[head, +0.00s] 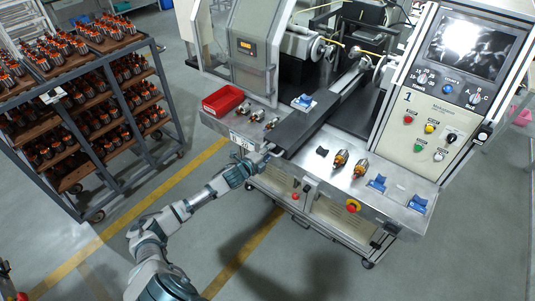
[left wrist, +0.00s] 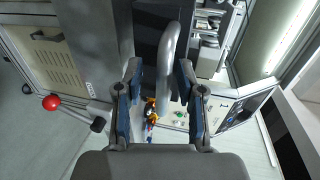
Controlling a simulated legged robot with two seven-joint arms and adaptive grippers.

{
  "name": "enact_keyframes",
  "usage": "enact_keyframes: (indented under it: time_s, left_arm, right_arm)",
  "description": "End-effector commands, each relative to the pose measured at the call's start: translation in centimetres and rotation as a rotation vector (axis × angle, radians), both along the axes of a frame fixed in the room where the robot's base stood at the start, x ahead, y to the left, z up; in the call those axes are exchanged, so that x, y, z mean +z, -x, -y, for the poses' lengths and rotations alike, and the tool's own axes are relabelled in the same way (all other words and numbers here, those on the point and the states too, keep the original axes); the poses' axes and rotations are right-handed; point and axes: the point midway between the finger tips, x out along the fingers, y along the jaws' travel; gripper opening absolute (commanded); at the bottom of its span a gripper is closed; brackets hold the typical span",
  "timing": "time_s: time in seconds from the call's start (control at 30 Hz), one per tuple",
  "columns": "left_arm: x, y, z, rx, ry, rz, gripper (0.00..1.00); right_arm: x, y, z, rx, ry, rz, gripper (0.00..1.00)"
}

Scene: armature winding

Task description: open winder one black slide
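The winder marked 1 (head: 345,105) stands in the upper middle of the head view. Its black slide (head: 308,122) is a long dark plate lying slantwise across the metal bench top. My left gripper (head: 266,156) is at the slide's near left end, at the bench's front edge. In the left wrist view a smooth grey bar handle (left wrist: 166,65) runs between the two fingers of my left gripper (left wrist: 158,72). The fingers are apart, with a gap at the left finger; contact on the right side cannot be told. My right gripper is not in view.
A red bin (head: 222,101) and metal parts lie left of the slide. Copper armatures (head: 341,159) and blue holders (head: 377,184) are to its right. A control panel (head: 440,95) rises at the right. A loaded armature rack (head: 85,105) stands left, with open floor between.

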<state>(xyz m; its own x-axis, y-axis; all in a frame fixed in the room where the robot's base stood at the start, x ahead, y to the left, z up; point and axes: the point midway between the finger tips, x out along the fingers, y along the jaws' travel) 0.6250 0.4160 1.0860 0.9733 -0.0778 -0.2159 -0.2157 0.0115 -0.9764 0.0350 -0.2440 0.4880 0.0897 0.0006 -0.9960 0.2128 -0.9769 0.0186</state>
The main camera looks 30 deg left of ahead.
Motion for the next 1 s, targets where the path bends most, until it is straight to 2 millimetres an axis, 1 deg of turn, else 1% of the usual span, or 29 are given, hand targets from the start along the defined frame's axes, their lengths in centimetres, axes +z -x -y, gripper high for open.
enact_keyframes:
  time_s: [0.17,0.27,0.5,0.6,0.8,1.0]
  left_arm:
    - [0.1,1.2,-0.2,0.0,-0.002,-0.001,0.38]
    - [0.4,2.8,-0.3,-0.001,-0.003,-0.004,0.38]
    - [1.2,7.3,-0.7,-0.001,-0.001,-0.007,0.38]
    - [1.5,8.8,-0.7,-0.002,-0.002,-0.007,0.38]
    - [2.0,10.7,-0.9,-0.001,0.001,-0.006,0.38]
    - [2.3,11.4,-1.0,0.0,0.001,-0.004,0.38]
  right_arm:
    - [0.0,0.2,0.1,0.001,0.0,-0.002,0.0]
    - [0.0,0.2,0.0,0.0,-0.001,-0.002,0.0]
    - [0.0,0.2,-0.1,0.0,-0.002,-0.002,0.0]
    - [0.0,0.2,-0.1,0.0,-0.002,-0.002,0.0]
    - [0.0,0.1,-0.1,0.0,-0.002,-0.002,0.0]
    - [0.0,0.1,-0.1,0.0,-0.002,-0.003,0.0]
